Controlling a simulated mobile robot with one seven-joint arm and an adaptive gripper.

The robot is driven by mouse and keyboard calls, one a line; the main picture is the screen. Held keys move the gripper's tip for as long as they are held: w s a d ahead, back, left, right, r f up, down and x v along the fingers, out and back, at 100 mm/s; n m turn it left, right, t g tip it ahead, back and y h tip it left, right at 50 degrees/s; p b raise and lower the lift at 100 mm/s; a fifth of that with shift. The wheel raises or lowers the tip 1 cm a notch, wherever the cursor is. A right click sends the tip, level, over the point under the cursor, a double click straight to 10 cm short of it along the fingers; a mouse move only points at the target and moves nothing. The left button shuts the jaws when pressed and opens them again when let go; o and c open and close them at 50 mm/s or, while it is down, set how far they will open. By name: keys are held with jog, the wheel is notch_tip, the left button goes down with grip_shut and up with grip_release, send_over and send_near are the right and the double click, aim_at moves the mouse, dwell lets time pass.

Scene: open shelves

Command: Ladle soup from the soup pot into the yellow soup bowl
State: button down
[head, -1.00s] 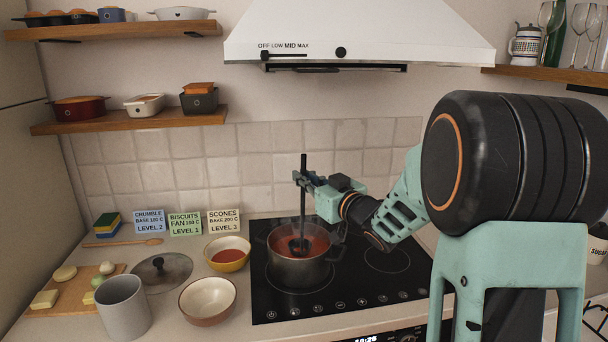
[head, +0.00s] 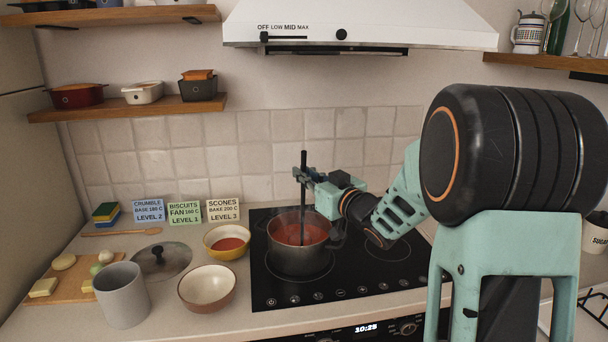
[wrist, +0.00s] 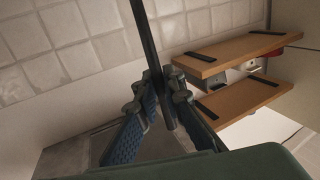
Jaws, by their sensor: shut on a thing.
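My gripper (head: 303,176) is shut on the upright black handle of the ladle (head: 303,160). The handle also shows between the blue-padded fingers in the wrist view (wrist: 149,48). The ladle's lower end is in the soup pot (head: 298,263), and its scoop is hidden in the red soup (head: 288,233). The metal pot stands on the black hob. The yellow soup bowl (head: 226,255) stands on the counter left of the pot, with some red soup (head: 230,244) in it.
A cream bowl (head: 207,288), grey canister (head: 122,296), lid (head: 162,261) and cutting board (head: 72,289) stand left of the hob. Three recipe cards (head: 186,213) stand behind. The range hood (head: 360,22) hangs above. The hob (head: 375,262) is clear right of the pot.

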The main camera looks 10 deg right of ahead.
notch_tip(320, 180, up, 11)
jog(key=p, duration=0.8)
jog(key=shift+r, duration=0.15)
dwell(0.6)
